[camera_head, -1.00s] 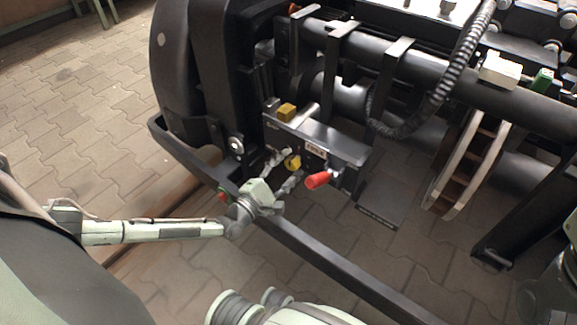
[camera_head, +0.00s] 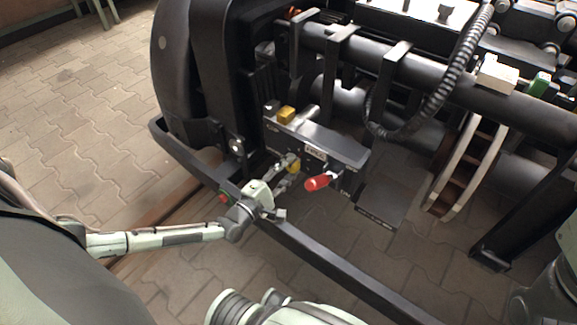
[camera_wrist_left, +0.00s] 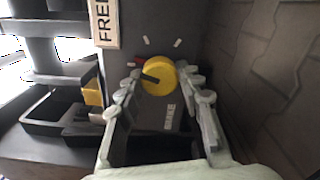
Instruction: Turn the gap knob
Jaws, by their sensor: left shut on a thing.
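The round yellow knob (camera_wrist_left: 158,76) sits on the dark face of a box in the left wrist view, with a dark bar on it slanting to the left. Two pale tick marks lie above it. It also shows in the head view (camera_head: 294,164), partly covered by the fingers. My left gripper (camera_wrist_left: 160,82) has one finger on each side of the knob and is shut on it. In the head view my left gripper (camera_head: 286,170) reaches the box (camera_head: 318,140) from the lower left. My right gripper does not show.
A red-tipped lever (camera_head: 318,183) sticks out right of the knob. A yellow block (camera_head: 286,114) sits on top of the box. A long dark frame bar (camera_head: 330,263) runs below my left wrist.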

